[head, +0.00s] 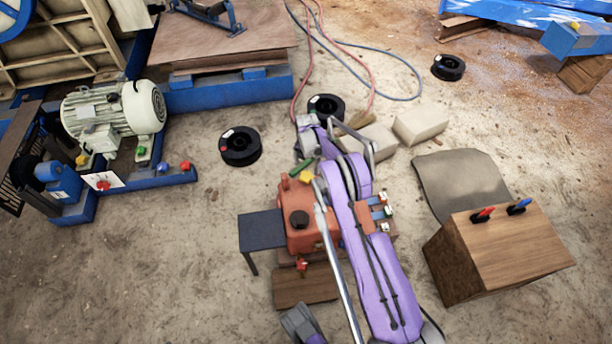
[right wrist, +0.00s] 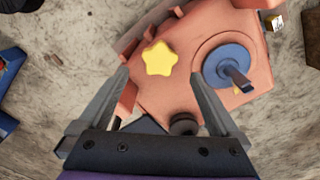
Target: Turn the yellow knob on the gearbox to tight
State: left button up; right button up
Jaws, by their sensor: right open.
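The yellow knob (right wrist: 159,58) is star-shaped and sits on the orange gearbox (right wrist: 170,95). In the head view the knob (head: 305,176) shows small at the far end of the gearbox (head: 297,237), beside my purple right arm. My right gripper (right wrist: 160,75) is open and empty. In the right wrist view the knob lies just past the fingertips and between their lines, with no visible contact. The gap in depth is hard to judge. My arm covers part of the gearbox in the head view. No tight marking is legible.
A blue disc with a handle (right wrist: 230,67) and a dark round cap (right wrist: 183,123) stand on the gearbox close to my right finger. A wooden box (head: 500,250) stands to the right. Black spools (head: 240,146) and pale blocks (head: 420,123) lie on the floor behind.

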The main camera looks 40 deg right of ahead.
aim_at(306, 176)
notch_tip(306, 176, down, 7)
jog(key=shift+r+b, duration=0.2)
jog(key=shift+b, duration=0.25)
jog(key=c, duration=1.4)
